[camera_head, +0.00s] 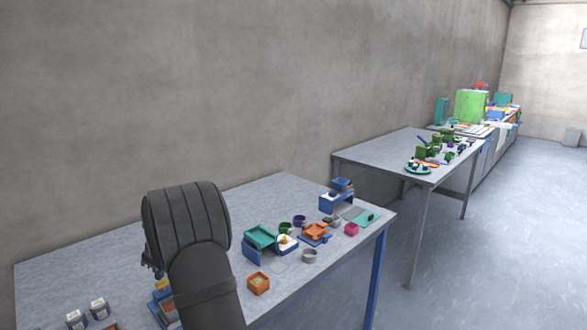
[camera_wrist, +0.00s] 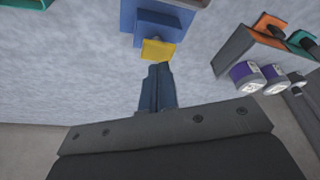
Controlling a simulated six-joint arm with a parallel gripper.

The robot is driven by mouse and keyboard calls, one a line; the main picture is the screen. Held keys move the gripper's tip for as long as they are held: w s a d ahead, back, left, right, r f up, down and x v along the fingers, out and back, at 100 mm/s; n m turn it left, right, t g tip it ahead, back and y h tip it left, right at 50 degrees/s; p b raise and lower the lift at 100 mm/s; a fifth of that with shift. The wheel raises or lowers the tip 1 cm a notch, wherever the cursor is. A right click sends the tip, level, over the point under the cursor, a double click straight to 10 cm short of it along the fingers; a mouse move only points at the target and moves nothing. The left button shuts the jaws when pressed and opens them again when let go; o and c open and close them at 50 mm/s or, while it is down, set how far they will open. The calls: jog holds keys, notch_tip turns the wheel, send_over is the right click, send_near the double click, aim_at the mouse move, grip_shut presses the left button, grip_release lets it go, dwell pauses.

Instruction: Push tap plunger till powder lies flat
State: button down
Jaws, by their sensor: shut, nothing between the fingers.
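A yellow block (camera_wrist: 158,50), which looks like the tap plunger, sits at the end of a blue stepped device (camera_wrist: 150,18) in the wrist view. My gripper (camera_wrist: 158,66) is shut and empty, its fingertips right at the yellow block's near edge. I cannot tell whether they touch it. In the head view the yellow block (camera_head: 161,285) and blue device (camera_head: 155,309) show at the lower left, partly hidden behind my arm. A reddish patch lies in the device, but I cannot make out the powder's shape.
Two white jars (camera_head: 87,315) stand left of the device; purple-banded jars (camera_wrist: 246,76) show at right in the wrist view, beside a grey rack (camera_wrist: 236,52). An orange box (camera_head: 258,283), teal tray (camera_head: 260,236) and several small items lie right of my arm.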

jog(key=shift+f, duration=0.2)
jog(key=shift+f, duration=1.2)
jog(key=shift+r, duration=0.1)
jog(key=shift+r, duration=1.3)
jog(key=shift+f, duration=0.4)
jog(key=shift+f, duration=1.05)
jog(key=shift+r, duration=1.5)
